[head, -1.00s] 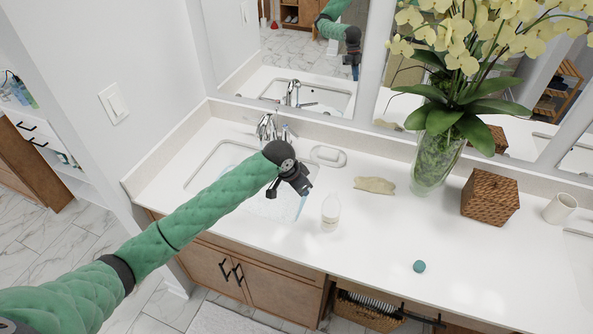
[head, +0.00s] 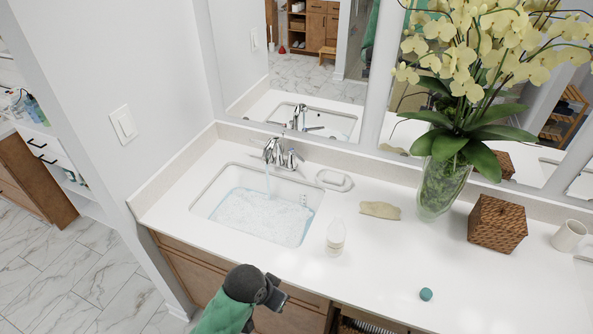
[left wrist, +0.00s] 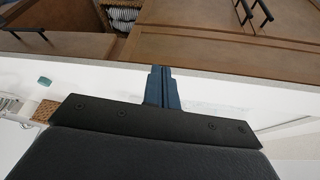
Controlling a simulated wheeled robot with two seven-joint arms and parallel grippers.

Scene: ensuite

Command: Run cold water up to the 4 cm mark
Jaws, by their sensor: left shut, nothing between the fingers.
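The sink basin (head: 207,193) is set in the white counter. Bluish, rippled water (head: 252,215) covers its floor. A thin stream (head: 268,183) falls from the chrome faucet (head: 270,151) into it. A chrome handle (head: 291,159) stands right of the spout. A small mark (head: 304,200) shows on the basin's right wall, too small to read. My left gripper (head: 277,294) is over the counter's front edge, apart from the sink and faucet. In the left wrist view its fingers (left wrist: 160,72) are together and empty. My right gripper is not in view.
The front middle is clear.

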